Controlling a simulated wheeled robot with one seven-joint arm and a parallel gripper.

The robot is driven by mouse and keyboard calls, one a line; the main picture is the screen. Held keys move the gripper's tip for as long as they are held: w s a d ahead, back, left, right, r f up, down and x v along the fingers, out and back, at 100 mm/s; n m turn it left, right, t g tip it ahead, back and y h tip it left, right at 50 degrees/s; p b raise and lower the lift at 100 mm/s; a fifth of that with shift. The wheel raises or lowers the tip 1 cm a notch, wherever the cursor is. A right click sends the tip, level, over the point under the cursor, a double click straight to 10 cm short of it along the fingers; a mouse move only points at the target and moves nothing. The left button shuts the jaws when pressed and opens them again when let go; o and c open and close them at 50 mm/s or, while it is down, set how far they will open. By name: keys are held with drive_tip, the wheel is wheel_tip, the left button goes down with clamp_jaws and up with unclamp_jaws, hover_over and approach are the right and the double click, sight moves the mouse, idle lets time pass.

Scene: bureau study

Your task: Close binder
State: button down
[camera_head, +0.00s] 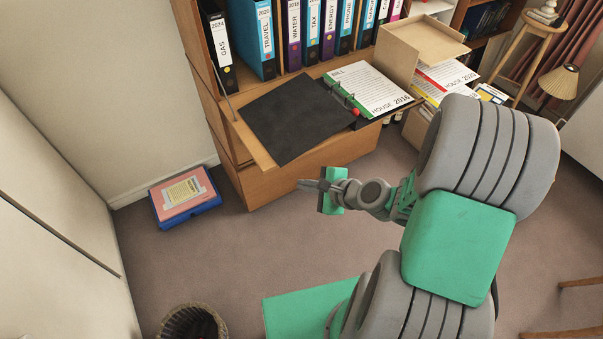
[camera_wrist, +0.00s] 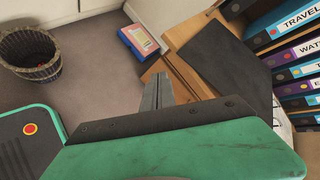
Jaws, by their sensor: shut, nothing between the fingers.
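The open binder lies on the fold-down desk flap of the wooden bureau. The cover also shows in the wrist view (camera_wrist: 222,65), with the pages mostly hidden. My gripper (camera_head: 303,185) is shut and empty, in front of and below the flap, apart from the binder. Its closed fingers also show in the wrist view (camera_wrist: 157,92).
Several upright binders (camera_head: 265,40) fill the shelf behind the flap. A cardboard file box (camera_head: 400,60) stands right of the binder. A blue box with a pink top (camera_head: 184,196) and a wicker basket (camera_head: 192,322) stand on the floor. Carpet in front is clear.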

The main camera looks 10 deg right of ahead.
drive_tip(key=d+f+m+t+h+b, duration=0.1)
drive_tip(key=d+f+m+t+h, duration=0.25)
drive_tip(key=m, duration=0.65)
drive_tip(key=w+a+r+m+t+y+p, duration=0.1)
drive_tip(key=w, duration=0.8)
drive_tip(key=shift+w+a+r+m+p, duration=0.15)
drive_tip(key=shift+w+a+m+p, duration=0.05)
drive_tip(key=shift+w+m+p, duration=0.2)
drive_tip(key=shift+r, duration=0.1)
